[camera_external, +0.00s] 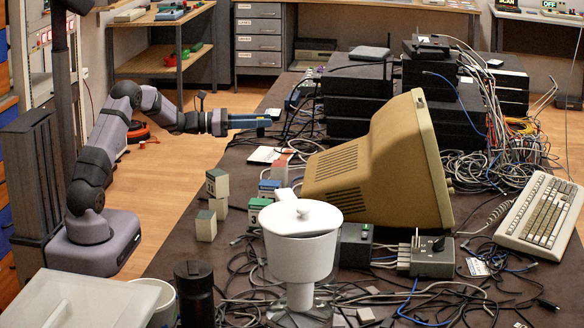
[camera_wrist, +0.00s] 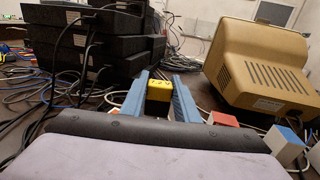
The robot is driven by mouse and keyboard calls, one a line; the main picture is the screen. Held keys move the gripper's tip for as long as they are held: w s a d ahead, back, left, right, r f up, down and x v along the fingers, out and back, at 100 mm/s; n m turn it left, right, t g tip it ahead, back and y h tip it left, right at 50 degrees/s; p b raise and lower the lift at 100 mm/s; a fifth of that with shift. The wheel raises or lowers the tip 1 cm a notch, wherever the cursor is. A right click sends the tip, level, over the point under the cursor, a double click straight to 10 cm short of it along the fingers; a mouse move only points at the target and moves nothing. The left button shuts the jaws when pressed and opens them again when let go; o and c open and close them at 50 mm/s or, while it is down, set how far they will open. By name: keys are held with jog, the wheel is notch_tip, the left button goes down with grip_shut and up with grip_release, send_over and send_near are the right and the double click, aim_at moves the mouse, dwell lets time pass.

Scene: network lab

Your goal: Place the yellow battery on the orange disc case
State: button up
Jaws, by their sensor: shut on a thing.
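My gripper (camera_external: 262,121) is stretched out to the right over the far left part of the dark table. In the wrist view my gripper (camera_wrist: 161,82) has its two blue fingers on either side of the yellow battery (camera_wrist: 159,91), a small yellow block with dark marks. The gripper is shut on it. The battery is mostly hidden by the fingers in the external view. I cannot make out an orange disc case for certain in either view.
A beige monitor (camera_external: 365,165) stands right of my gripper. Black network boxes (camera_external: 358,92) are stacked behind it. Small coloured blocks (camera_external: 217,183) and a white lidded pot (camera_external: 300,240) stand nearer. Loose cables cover much of the table. A keyboard (camera_external: 540,212) lies at right.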

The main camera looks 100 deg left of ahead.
jog(key=a+r+n+y, duration=0.1)
jog(key=a+r+y, duration=0.1)
jog(key=a, duration=0.3)
send_over(262, 157)
jog(key=shift+n+g+y, duration=0.3)
jog(key=shift+g, duration=0.1)
jog(key=shift+f+b, duration=0.35)
jog(key=shift+f, duration=4.9)
jog(key=shift+f, duration=0.1)
jog(key=o, duration=1.1)
jog(key=shift+s, duration=0.1)
jog(key=v, duration=1.2)
